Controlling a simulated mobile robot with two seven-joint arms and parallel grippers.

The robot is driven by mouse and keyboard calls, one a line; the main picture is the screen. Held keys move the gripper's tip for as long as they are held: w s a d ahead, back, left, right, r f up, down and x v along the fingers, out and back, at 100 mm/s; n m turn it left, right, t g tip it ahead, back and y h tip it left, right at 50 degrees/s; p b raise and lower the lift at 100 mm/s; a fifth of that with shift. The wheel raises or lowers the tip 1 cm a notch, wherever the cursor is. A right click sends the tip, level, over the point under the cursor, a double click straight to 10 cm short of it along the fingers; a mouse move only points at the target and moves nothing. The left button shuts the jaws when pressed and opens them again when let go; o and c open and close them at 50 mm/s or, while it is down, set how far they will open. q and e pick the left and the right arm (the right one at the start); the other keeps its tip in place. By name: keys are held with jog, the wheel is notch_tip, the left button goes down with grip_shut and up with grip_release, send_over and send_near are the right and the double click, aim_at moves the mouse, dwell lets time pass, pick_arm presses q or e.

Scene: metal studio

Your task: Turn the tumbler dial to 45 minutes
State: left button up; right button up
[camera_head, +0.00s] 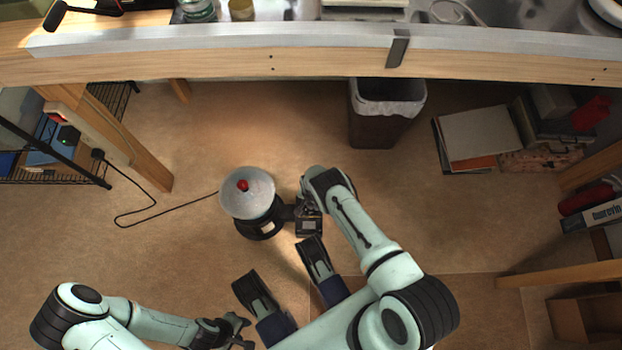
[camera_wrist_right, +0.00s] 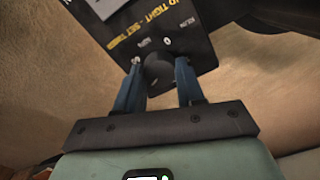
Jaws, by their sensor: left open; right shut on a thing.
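The tumbler (camera_head: 248,192) stands on the floor left of my right arm, with a pale metal top, a red knob and a dark body. Its black control box (camera_head: 309,226) sits at its right side and fills the top of the right wrist view, with yellow and white lettering. The round black dial (camera_wrist_right: 158,75) is on that panel, between the blue fingers of my right gripper (camera_wrist_right: 159,85), which are shut on it. The dial's pointer and the minute marks cannot be read. My left gripper (camera_head: 245,332) is open and empty at the lower left, apart from the tumbler.
A black cord (camera_head: 160,207) runs left across the floor from the tumbler. A workbench edge (camera_head: 270,62) spans the back. A lined waste bin (camera_head: 372,128) stands beneath it, with books (camera_head: 478,135) to its right. The floor left of the tumbler is mostly clear.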

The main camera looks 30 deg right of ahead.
dwell(0.4)
jog(key=o, duration=1)
jog(key=shift+o, duration=0.2)
jog(key=shift+r, duration=0.15)
pick_arm(q)
jog(key=w+d+r+t+p, duration=0.1)
jog(key=w+r+t+p, duration=0.2)
jog(key=w, duration=0.7)
notch_tip(320, 180, up, 4)
jog(key=shift+w+d+r+m+t+p, duration=0.1)
jog(key=shift+w+d+m+t+p, duration=0.25)
jog(key=shift+p, duration=0.85)
pick_arm(e)
notch_tip(320, 180, up, 13)
pick_arm(q)
jog(key=shift+s+a, duration=0.1)
jog(key=shift+a, duration=0.05)
